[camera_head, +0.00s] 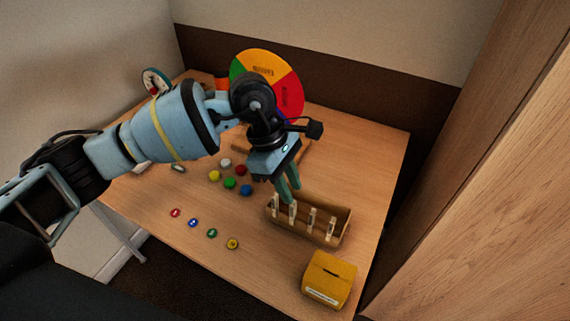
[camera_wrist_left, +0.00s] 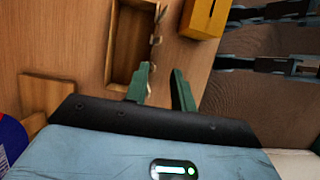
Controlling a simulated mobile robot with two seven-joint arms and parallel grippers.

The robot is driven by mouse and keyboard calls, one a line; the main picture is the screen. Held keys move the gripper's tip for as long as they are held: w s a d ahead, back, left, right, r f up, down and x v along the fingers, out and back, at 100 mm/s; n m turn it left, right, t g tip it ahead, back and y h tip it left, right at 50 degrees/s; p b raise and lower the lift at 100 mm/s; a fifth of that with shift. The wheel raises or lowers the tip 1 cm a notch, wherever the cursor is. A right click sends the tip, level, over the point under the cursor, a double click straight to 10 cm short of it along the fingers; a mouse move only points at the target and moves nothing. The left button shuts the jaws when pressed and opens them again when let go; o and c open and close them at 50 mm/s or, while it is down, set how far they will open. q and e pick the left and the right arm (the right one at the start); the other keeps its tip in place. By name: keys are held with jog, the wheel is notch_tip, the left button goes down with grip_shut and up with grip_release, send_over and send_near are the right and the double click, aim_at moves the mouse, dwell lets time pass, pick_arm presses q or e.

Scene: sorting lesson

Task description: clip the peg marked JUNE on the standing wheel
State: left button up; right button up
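The standing wheel (camera_head: 288,93) is at the back of the table, with green, orange and red sectors; my left arm covers part of it. Its small lettering is unreadable. Several pale pegs (camera_head: 311,218) stand along the wooden tray (camera_head: 341,226); I cannot read any marking, so I cannot tell which says JUNE. My left gripper (camera_head: 287,192) points down at the tray's left end, close to the nearest pegs. In the left wrist view its fingers (camera_wrist_left: 161,90) are apart, with the tray (camera_wrist_left: 117,62) just beyond. My right gripper is not in view.
A yellow slotted box (camera_head: 329,279) stands at the table's front right. Several coloured round pieces (camera_head: 229,183) lie mid-table, with a row of small marked discs (camera_head: 212,233) nearer the front. A small round dial (camera_head: 156,82) stands back left. A wooden cabinet (camera_head: 500,180) borders the right.

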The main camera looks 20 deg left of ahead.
pick_arm(q)
jog(key=shift+w+a+r+t+y, duration=0.2)
jog(key=shift+w+a, duration=0.15)
jog(key=shift+a, duration=0.15)
jog(key=shift+w+a+r+t+y, duration=0.1)
jog(key=shift+w+a+r+y, duration=0.15)
jog(key=shift+a, duration=0.2)
jog(key=shift+f, duration=0.2)
jog(key=shift+b+x, duration=1.1)
jog(key=shift+x, duration=1.25)
jog(key=shift+b+x, duration=0.55)
jog(key=shift+x, duration=0.55)
grip_shut()
jog(key=shift+r, duration=0.2)
